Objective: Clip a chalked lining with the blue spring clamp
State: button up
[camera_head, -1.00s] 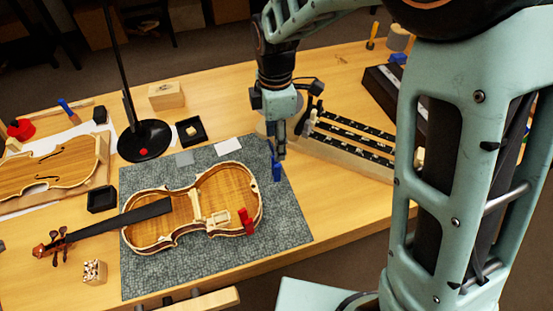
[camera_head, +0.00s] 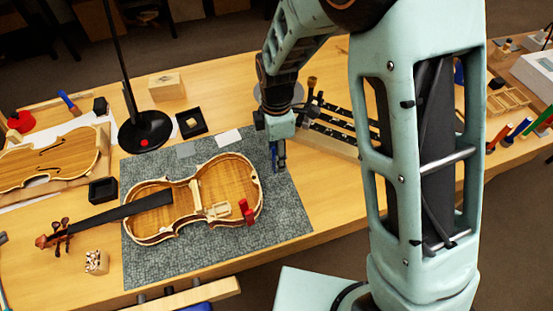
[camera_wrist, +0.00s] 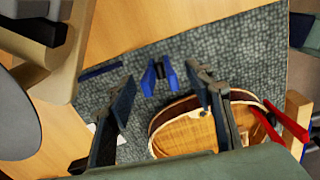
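The open violin body (camera_head: 180,222) lies on a grey mat (camera_head: 150,274), its neck toward the left; part of it shows in the wrist view (camera_wrist: 190,135). A red clamp (camera_head: 247,211) sits on its right-end rim and shows in the wrist view (camera_wrist: 290,125). The blue spring clamp (camera_wrist: 157,78) is beside the violin's right end, over the mat. My gripper (camera_head: 280,168) is low at the clamp. In the wrist view, its two fingers are apart, one each side of the clamp, with gaps visible. Chalk marks are too small to make out.
A black lamp base (camera_head: 145,134), a black tray (camera_head: 190,123), a wooden block (camera_head: 167,87) and a white card (camera_head: 229,138) stand behind the violin. A slatted rack (camera_head: 335,125) is right of my gripper. A second violin plate (camera_head: 45,163) lies at left.

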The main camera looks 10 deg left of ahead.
jog(key=c, duration=1)
jog(key=shift+r, duration=0.1)
